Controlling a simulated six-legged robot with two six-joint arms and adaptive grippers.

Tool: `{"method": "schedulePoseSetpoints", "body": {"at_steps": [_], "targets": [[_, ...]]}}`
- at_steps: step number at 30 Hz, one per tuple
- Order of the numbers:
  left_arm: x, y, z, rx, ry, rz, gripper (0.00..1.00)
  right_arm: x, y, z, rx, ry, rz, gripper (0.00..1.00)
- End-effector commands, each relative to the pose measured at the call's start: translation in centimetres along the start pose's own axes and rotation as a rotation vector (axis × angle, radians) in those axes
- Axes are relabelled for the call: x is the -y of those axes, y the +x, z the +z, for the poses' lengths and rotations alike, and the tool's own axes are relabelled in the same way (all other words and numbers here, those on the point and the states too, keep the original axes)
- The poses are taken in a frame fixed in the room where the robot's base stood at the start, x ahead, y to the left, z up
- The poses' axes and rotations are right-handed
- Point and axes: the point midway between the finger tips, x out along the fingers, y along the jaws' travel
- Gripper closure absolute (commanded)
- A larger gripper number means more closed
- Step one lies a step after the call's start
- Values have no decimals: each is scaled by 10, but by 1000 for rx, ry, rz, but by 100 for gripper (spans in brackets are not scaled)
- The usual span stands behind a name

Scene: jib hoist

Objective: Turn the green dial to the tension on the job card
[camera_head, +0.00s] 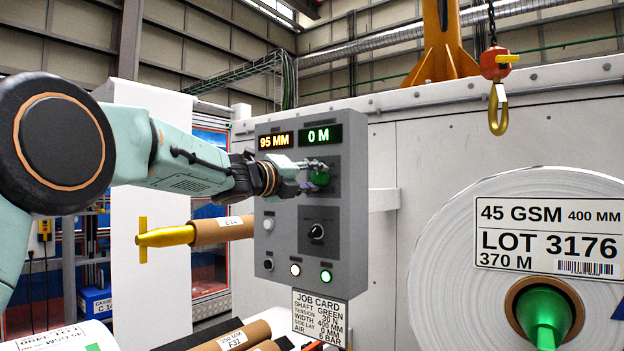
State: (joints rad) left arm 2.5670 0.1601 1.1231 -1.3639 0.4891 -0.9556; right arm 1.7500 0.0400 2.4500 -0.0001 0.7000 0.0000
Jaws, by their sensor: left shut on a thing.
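The green dial (320,178) is on the upper right of the grey control panel (343,255), partly hidden by my gripper. My left gripper (314,166) reaches in from the left and is shut on the green dial. The dial's pointer and scale cannot be made out. The job card (320,318) hangs below the panel and reads shaft green, tension 30 N, width 400 mm, side lay 0 mm, air 6 bar. My right gripper is not in view.
The panel's displays read 95 MM (276,141) and 0 M (320,136). A black knob (316,232) sits below the dial. A large white roll (450,260) with a green shaft end (545,318) stands right. A hoist hook (498,110) hangs above it. A brown core (222,230) lies left.

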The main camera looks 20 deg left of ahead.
Motion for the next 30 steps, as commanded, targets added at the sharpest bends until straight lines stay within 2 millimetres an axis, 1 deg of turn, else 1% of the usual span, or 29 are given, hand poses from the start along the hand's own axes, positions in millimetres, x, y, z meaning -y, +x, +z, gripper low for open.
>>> {"method": "schedulePoseSetpoints", "body": {"at_steps": [5, 6, 14, 24, 26, 30], "targets": [[0, 0, 0, 1, -1, 0, 96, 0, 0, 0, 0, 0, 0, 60], [0, 0, 0, 1, -1, 0, 63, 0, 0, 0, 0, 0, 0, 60], [0, 0, 0, 1, -1, 0, 41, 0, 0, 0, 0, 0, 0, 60], [0, -2, 1, 1, -2, 0, 41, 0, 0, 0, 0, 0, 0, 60], [1, -5, 1, 1, -2, -1, 41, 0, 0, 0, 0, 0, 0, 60], [1, -20, 1, 2, -4, -1, 41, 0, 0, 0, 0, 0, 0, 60]]}}
